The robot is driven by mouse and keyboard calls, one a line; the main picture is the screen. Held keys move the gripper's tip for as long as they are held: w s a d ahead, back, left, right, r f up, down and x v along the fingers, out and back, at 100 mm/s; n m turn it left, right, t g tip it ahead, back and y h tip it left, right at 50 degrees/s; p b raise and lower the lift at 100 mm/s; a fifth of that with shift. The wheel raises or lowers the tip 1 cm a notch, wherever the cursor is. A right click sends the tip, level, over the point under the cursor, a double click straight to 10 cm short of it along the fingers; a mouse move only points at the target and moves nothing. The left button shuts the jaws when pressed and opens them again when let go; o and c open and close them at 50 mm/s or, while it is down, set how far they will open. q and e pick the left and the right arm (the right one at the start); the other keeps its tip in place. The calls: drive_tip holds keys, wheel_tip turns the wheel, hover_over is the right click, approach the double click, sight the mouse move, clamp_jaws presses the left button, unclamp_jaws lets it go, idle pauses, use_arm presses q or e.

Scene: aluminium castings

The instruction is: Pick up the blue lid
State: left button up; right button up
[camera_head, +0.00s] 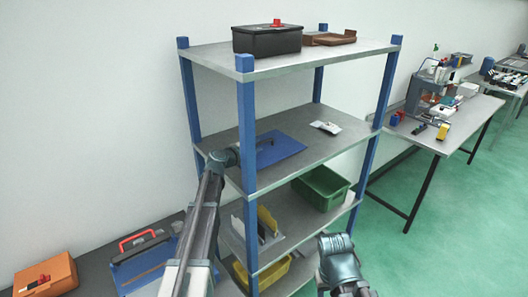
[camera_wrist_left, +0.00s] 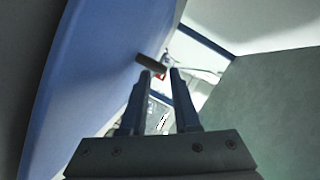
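The blue lid (camera_head: 284,152) lies on the second shelf from the top, at its left side, partly behind the blue front post. In the left wrist view it is the large blue surface (camera_wrist_left: 85,70) on the left, with a brown handle (camera_wrist_left: 150,63) standing out from it. My left gripper (camera_wrist_left: 160,74) is open and empty, with its fingertips just short of the handle. In the head view my left wrist reaches in at the shelf's left edge, and the post hides the fingers. My right arm shows at the bottom, its gripper out of view.
The blue-posted shelf rack (camera_head: 245,110) has a black toolbox (camera_head: 267,40) on top. A green crate (camera_head: 321,188) and a yellow bin (camera_head: 262,270) sit lower down. A small pale item (camera_head: 326,127) lies right of the lid, with bare shelf around it.

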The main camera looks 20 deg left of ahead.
sight(261, 143)
use_arm(q)
drive_tip(key=x, duration=0.5)
drive_tip(key=shift+w+d+r+b, duration=0.1)
drive_tip(key=shift+w+r+b, duration=0.05)
drive_tip(key=shift+b, duration=0.2)
clamp_jaws()
idle(1.1)
